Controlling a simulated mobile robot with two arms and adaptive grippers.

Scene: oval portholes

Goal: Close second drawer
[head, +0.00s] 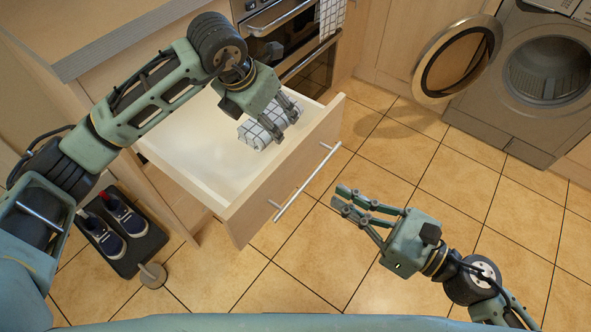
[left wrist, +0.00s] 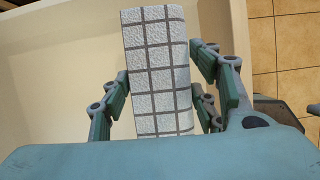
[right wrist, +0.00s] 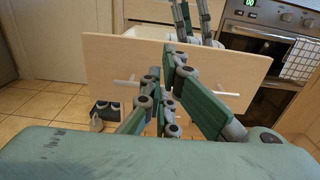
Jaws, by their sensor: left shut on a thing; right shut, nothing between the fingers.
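The drawer (head: 200,170) is pulled out, with a pale interior, a wooden front (head: 250,205) and a metal bar handle (head: 308,182). My left gripper (head: 285,122) is over the drawer, near the inside of its front. It is shut on a white cloth (head: 257,133) with dark grid lines, folded into a block. The cloth also shows between the fingers in the left wrist view (left wrist: 158,70). My right gripper (head: 345,202) is shut and empty, in front of the drawer, apart from the handle. In the right wrist view the drawer front (right wrist: 110,65) is partly hidden behind its fingers.
An oven (head: 270,20) with a hanging checked towel (head: 331,16) stands beyond the drawer. A washing machine (head: 540,75) with its round door (head: 457,58) open is at the right. Shoes (head: 115,220) on a dark mat lie at lower left.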

